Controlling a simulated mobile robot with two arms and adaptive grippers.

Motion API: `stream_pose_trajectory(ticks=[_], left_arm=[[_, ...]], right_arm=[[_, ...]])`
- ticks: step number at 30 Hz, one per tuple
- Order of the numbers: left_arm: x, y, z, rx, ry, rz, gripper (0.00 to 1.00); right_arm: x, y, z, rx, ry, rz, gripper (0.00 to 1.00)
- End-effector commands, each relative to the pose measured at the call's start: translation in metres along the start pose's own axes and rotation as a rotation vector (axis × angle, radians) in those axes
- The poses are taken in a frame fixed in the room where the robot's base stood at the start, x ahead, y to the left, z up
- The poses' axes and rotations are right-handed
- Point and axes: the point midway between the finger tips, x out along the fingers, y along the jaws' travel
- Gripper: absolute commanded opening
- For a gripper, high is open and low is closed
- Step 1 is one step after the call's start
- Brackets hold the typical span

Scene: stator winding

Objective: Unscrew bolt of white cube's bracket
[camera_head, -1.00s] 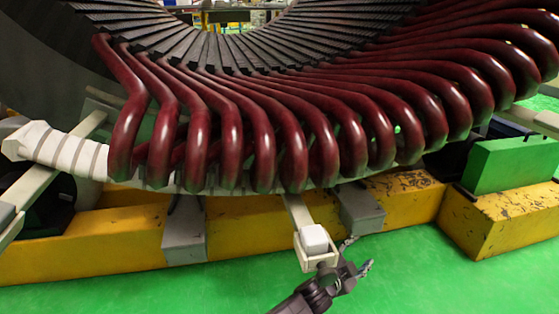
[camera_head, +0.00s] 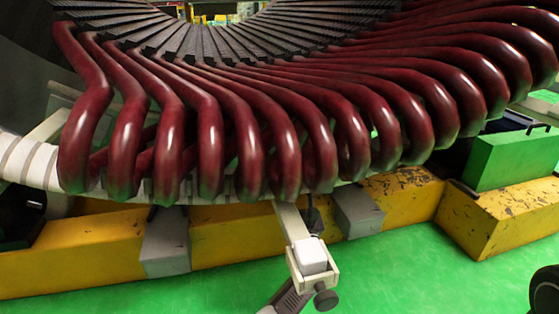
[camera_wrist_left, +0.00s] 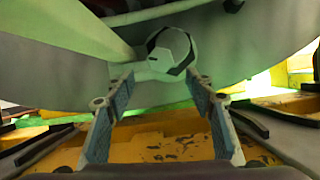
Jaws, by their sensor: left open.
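The white cube (camera_head: 310,255) sits in a pale bracket (camera_head: 292,222) below the red coils in the head view. The bracket's dark bolt (camera_head: 326,299) sticks out at its lower front corner. In the left wrist view a pale hexagonal bolt head (camera_wrist_left: 170,52) shows just beyond my left gripper (camera_wrist_left: 160,76), roughly between its fingertips. The two fingers are spread and hold nothing. In the head view only part of my left arm shows low beside the bracket; its fingers are hidden or cannot be made out.
A row of thick red coils (camera_head: 210,145) hangs above the bracket. A yellow beam (camera_head: 90,242) with grey blocks (camera_head: 166,245) runs behind it. A green block (camera_head: 507,160) stands at right. The green floor (camera_head: 420,275) is clear. A dark rounded part shows at the right edge.

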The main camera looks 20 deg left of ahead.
Motion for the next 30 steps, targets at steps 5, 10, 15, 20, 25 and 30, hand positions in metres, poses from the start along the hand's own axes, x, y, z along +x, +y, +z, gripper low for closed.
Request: stream_pose_trajectory(ticks=[5,10,15,20,25,30], left_arm=[[0.025,0.0,-0.002,-0.001,-0.004,0.001,0.5],[0.053,0.0,-0.002,0.002,-0.005,0.0,0.5],[0.069,-0.001,-0.001,0.002,-0.004,-0.001,0.5],[0.074,0.0,0.0,0.003,-0.001,-0.002,0.5],[0.074,0.0,0.001,0.003,-0.002,-0.003,0.5],[0.074,0.0,0.001,0.003,-0.002,-0.003,0.32]], right_arm=[[-0.016,-0.003,-0.006,0.0,0.002,0.0,0.0],[-0.03,-0.006,-0.012,0.0,0.002,0.0,0.0],[-0.038,-0.008,-0.015,0.0,0.002,0.001,0.0],[-0.038,-0.008,-0.015,0.0,0.003,0.001,0.0],[-0.038,-0.008,-0.015,0.0,0.002,0.001,0.0],[-0.038,-0.008,-0.015,0.0,0.002,0.001,0.0]])
